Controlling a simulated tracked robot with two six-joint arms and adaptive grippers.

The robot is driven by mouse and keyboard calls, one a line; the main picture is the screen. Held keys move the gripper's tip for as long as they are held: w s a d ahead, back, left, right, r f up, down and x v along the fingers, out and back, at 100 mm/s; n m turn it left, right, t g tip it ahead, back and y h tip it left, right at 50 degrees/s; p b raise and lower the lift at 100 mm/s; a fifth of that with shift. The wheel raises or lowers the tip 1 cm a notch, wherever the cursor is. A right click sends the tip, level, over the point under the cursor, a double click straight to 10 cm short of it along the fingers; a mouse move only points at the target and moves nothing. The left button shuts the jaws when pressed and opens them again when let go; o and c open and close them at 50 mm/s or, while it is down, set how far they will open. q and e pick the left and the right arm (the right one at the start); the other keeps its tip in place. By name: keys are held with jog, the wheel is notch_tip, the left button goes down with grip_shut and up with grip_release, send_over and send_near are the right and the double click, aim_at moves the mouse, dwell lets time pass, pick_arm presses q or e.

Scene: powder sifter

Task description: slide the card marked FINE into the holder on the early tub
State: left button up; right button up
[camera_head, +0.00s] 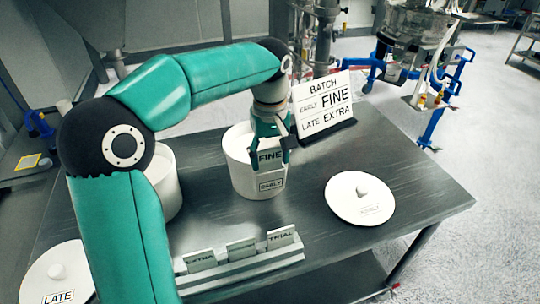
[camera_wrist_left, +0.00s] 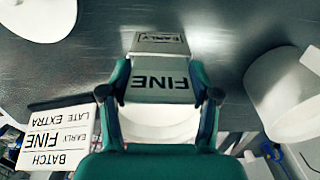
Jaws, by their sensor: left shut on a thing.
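The early tub (camera_head: 240,179) is a white open tub in the middle of the table, with a framed EARLY label (camera_head: 271,185) low on its front; the label also shows in the wrist view (camera_wrist_left: 162,40). My right gripper is not in view.
A rack (camera_head: 240,268) at the front holds several cards, including EXTRA and TRIAL. The BATCH sign (camera_head: 322,105) stands behind right. A lid (camera_head: 347,207) lies right, the LATE lid (camera_head: 80,262) front left. Another white tub (camera_head: 163,185) is partly behind my arm.

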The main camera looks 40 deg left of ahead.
pick_arm(q)
jog(key=shift+f+b, duration=0.45)
jog(key=shift+f, duration=0.2)
jog(key=o, duration=1.1)
